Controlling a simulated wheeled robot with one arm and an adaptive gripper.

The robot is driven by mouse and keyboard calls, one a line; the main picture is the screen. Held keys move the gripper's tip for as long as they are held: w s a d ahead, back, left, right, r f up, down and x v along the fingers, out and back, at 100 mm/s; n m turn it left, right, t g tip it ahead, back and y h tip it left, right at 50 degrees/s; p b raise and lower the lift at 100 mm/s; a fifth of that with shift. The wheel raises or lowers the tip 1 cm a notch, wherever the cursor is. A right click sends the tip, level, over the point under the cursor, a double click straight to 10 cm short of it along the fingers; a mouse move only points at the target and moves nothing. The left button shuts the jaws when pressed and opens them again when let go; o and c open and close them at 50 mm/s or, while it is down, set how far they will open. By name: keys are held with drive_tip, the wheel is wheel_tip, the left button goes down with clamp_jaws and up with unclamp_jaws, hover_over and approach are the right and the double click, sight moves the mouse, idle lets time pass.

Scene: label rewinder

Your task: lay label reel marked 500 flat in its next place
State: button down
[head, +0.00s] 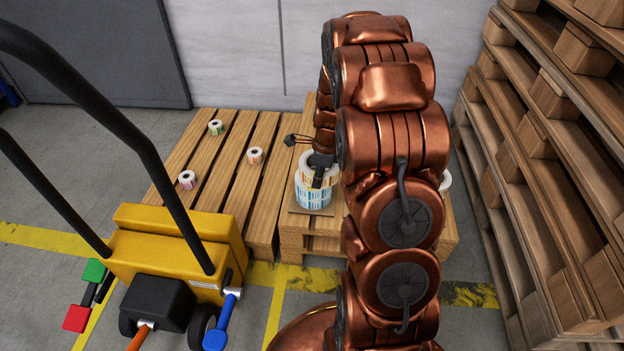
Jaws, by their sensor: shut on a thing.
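My gripper (319,172) is shut on a white label reel (306,163) with orange-yellow labels. I cannot read a 500 on it from here. The held reel is at the top of a stack of label reels with blue and orange labels (313,196), on a thin brown sheet (297,210) on the right wooden pallet (293,228). I cannot tell whether the held reel touches the reel below it. My arm hides much of the right pallet and part of the gripper.
Small reels with green (215,127), orange (255,155) and pink (187,179) labels stand apart on the left pallet (217,161). Another white reel (446,181) shows right of my arm. A yellow pallet truck (180,240) is front left. Stacked pallets (545,150) rise at right.

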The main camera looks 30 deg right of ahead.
drive_tip(key=w, duration=0.4)
drive_tip(key=shift+d+f+b, duration=0.2)
drive_tip(key=shift+d+b, duration=0.1)
drive_tip(key=shift+b, duration=0.1)
wheel_tip(320, 180, down, 4)
drive_tip(key=shift+r+b, duration=0.2)
drive_tip(key=shift+b, duration=0.65)
drive_tip(key=shift+f+p, duration=0.25)
drive_tip(key=shift+p, duration=0.15)
drive_tip(key=c, duration=1)
unclamp_jaws()
drive_tip(key=shift+f, duration=0.1)
